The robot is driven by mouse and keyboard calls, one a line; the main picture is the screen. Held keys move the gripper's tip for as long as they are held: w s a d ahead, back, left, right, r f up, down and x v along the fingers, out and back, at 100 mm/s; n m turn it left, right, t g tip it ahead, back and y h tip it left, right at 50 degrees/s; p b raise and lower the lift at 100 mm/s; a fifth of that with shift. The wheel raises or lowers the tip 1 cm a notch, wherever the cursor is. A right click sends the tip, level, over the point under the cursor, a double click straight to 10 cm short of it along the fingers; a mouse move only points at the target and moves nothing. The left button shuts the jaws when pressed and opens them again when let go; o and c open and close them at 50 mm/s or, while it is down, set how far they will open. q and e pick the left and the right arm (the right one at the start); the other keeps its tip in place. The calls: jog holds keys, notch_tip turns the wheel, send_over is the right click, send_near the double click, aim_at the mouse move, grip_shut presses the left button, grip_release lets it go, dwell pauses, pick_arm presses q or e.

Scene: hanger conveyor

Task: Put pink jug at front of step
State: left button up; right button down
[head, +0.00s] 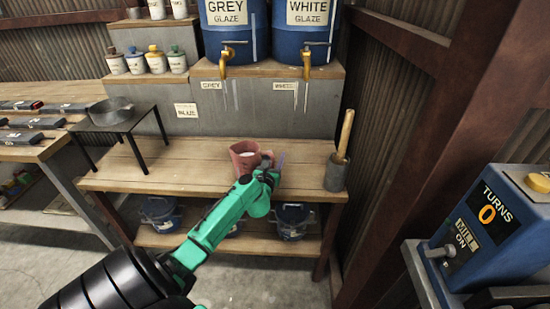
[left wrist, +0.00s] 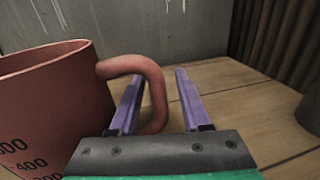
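My left gripper (head: 268,172) is at the handle side of the jug. Its two purple fingers are apart; the left one shows through the handle loop and the right one is outside it, with a gap to the handle. The grey step (head: 255,108) rises behind the jug. My right gripper is out of view.
Two blue glaze barrels (head: 232,22) with yellow taps stand on the step. A small black stand (head: 113,121) with a metal bowl is at left. A grey pot (head: 336,175) with a wooden-handled tool is at right. A blue machine (head: 490,230) stands at front right.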

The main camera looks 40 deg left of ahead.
pick_arm(q)
jog(key=shift+r, duration=0.15)
jog(key=shift+s+d, duration=0.2)
jog(key=shift+s, duration=0.15)
jog(key=p+v, duration=0.1)
jog(key=v, duration=1)
jog(key=w+d+f+m+h, duration=0.1)
jog(key=d+f+m+h, duration=0.4)
jog(key=m, duration=0.7)
jog(key=d+f+m+h, duration=0.3)
jog(key=d+f+m, duration=0.3)
jog(key=m, duration=0.6)
jog(key=s+d+f+m+g, duration=0.1)
jog(key=s+f+m+g, duration=0.25)
jog(key=f, duration=0.45)
jog(key=s+d+f+m+g, duration=0.2)
jog(key=s+f+m, duration=0.25)
jog(key=f, duration=0.45)
jog(key=s+f+m+g, duration=0.3)
jog(key=s+f+m, duration=0.1)
jog(key=s, duration=0.6)
jog(key=s+f+m+g, duration=0.3)
jog(key=s+f, duration=0.4)
jog(key=s, duration=0.2)
jog(key=s+f+m+g, duration=0.3)
jog(key=s+f, duration=0.3)
jog(key=s, duration=0.4)
jog(key=shift+s+f+m+g, duration=0.2)
jog(key=shift+s+m+g, duration=0.15)
jog(key=shift+m, duration=0.45)
